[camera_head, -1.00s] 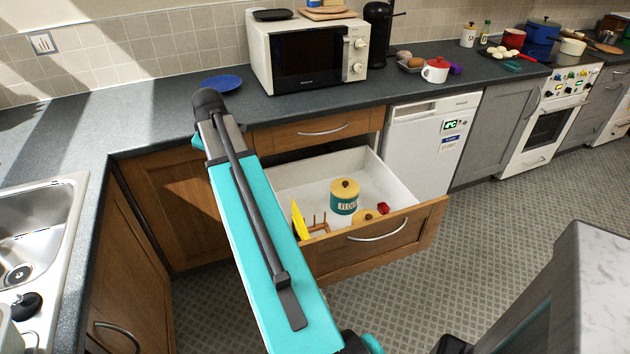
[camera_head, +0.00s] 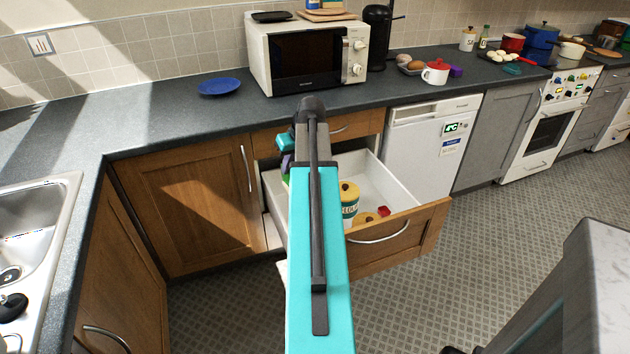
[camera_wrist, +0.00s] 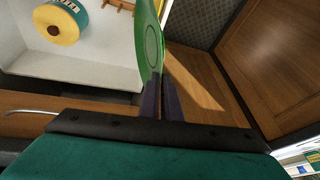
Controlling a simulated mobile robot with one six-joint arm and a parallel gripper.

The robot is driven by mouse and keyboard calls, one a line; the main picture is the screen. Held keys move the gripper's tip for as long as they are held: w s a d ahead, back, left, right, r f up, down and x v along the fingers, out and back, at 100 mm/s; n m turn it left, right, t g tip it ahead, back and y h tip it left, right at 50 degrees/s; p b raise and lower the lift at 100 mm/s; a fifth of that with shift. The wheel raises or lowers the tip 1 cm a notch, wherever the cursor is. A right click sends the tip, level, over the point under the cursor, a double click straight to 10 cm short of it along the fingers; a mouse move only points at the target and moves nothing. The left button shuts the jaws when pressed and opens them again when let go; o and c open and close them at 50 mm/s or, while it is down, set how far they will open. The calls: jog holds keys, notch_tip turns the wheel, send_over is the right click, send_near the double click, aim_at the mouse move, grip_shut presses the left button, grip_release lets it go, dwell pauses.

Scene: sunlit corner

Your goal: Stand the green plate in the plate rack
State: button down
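The green plate (camera_wrist: 152,38) is seen nearly edge-on in the wrist view, its lower edge between the two dark fingers of my gripper (camera_wrist: 160,88). My gripper is shut on it. In the head view my gripper (camera_head: 286,163) is at the left side of the open drawer, partly behind my arm, with only a sliver of green showing. The wooden plate rack (camera_wrist: 121,5) shows only in part, at the top edge of the wrist view, inside the white drawer. In the head view my arm hides the rack.
The open drawer (camera_head: 408,235) also holds a yellow-lidded flour tin (camera_head: 349,200), another yellow lid and a small red item. A blue plate (camera_head: 219,87) lies on the counter left of the microwave (camera_head: 310,55). The sink (camera_head: 32,235) is at the left.

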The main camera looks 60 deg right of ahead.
jog(key=s+d+f+m+b, duration=0.2)
jog(key=s+d+f, duration=0.1)
jog(key=s, duration=0.4)
jog(key=shift+s+d+f+m+t, duration=0.15)
jog(key=shift+d+f+m+t, duration=0.2)
jog(key=shift+f, duration=0.55)
jog(key=shift+a+f, duration=0.1)
jog(key=shift+f, duration=0.05)
notch_tip(320, 180, down, 14)
jog(key=b, duration=0.9)
dwell(0.5)
jog(key=shift+f, duration=0.1)
jog(key=c, duration=1.9)
grip_release()
